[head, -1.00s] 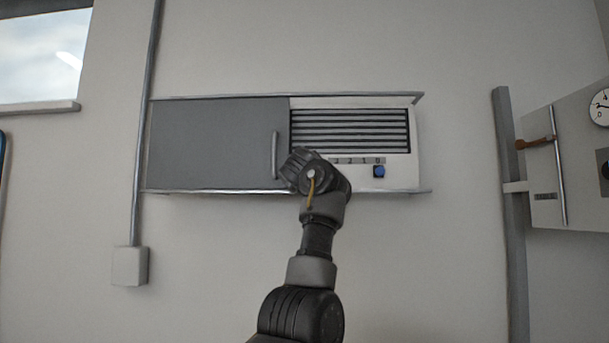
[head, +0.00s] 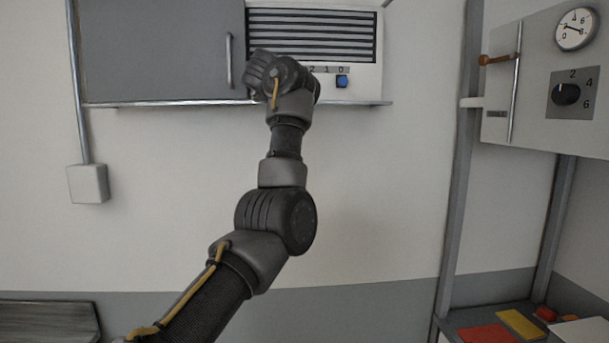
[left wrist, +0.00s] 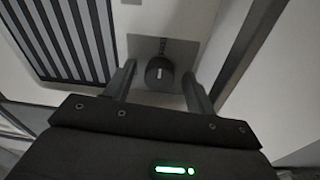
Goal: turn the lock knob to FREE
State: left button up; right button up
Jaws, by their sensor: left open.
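A dark round knob (left wrist: 160,70) with a short white mark sits on a grey plate (left wrist: 145,47) in the left wrist view. Small dark lettering on the plate is too blurred to read. My left gripper (left wrist: 159,74) is open, with one finger at each side of the knob. I cannot tell whether the fingers touch it. In the head view, my left arm reaches up to the wall cabinet, and its wrist hides the fingers and this knob.
The cabinet has a grey door (head: 160,50), a handle (head: 229,60), a slatted grille (head: 311,35) and a blue control (head: 342,81). At right, a panel carries a gauge (head: 575,29), a brown lever (head: 496,60) and a black dial (head: 566,94).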

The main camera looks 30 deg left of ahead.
pick_arm(q)
jog(key=s+d+n+b, duration=0.6)
jog(key=s+d+n, duration=0.2)
jog(key=n, duration=0.1)
jog(key=w+f+m, duration=0.3)
jog(key=w+f, duration=0.2)
jog(key=f, duration=0.4)
jog(key=w+f+m+g+b, duration=0.1)
jog(key=w+f+m, duration=0.2)
jog(key=w+f, duration=0.3)
jog(key=w+f+m+g+b, duration=0.1)
jog(key=w+f+m, duration=0.2)
jog(key=f, duration=1)
jog(key=shift+w+a+f, duration=0.3)
jog(key=shift+w+a, duration=0.15)
jog(key=shift+w, duration=0.95)
